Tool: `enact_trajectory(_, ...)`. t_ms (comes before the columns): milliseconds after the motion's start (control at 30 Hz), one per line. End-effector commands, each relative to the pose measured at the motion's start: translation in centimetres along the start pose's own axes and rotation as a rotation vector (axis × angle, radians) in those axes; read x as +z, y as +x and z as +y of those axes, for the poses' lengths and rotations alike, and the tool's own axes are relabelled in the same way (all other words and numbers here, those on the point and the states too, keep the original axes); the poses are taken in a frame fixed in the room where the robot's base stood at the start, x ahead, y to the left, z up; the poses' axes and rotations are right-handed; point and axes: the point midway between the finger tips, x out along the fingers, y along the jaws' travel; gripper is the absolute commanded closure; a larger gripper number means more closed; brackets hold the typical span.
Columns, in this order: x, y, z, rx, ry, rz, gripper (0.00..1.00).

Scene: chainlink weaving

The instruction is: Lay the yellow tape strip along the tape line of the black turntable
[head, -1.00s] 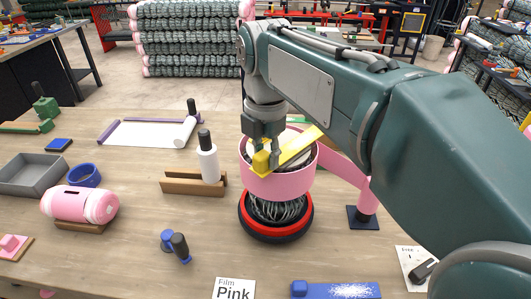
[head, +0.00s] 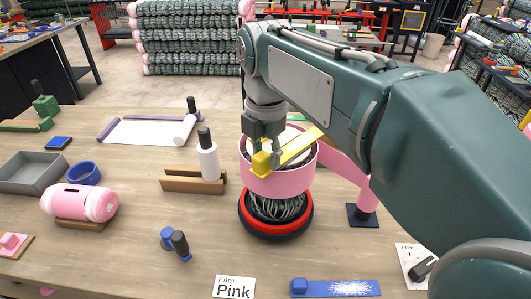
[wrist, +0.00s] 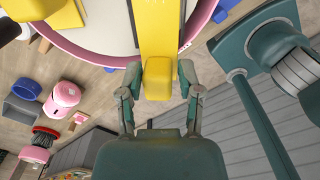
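The yellow tape strip (head: 300,146) slants over the pink-wrapped roll, with a blocky yellow end piece (wrist: 158,78) at its near left end. My gripper (head: 267,158) is at that end piece, its two fingers (wrist: 158,84) on either side, seemingly shut on it. In the wrist view the strip (wrist: 158,30) runs from the block across the pink rim. I cannot tell whether it touches the rim. The black turntable (head: 290,235), with a red ring, stands under the roll on the table. Its tape line cannot be made out.
A pink film band (head: 343,165) runs right from the roll (head: 262,182) to a post on a dark base (head: 362,216). A white bottle (head: 208,162) in a wooden holder (head: 193,187) stands left. Blue-handled tools and a "Film Pink" card (head: 234,288) lie in front.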

Motion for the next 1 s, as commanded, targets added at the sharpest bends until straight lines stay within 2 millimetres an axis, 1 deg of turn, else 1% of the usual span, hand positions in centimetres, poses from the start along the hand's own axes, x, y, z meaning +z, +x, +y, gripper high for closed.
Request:
enact_trajectory(367,0.0,0.0,0.0,0.000,0.000,0.000,0.24)
enact_trajectory(467,0.0,-0.3,0.0,0.000,0.000,0.000,0.24)
enact_trajectory(567,0.0,-1.5,0.1,0.003,0.000,-0.001,0.24)
enact_trajectory(800,0.0,-6.1,0.2,0.002,0.000,-0.001,0.24)
enact_trajectory(1000,0.0,-9.5,0.2,0.000,0.000,-0.001,0.24)
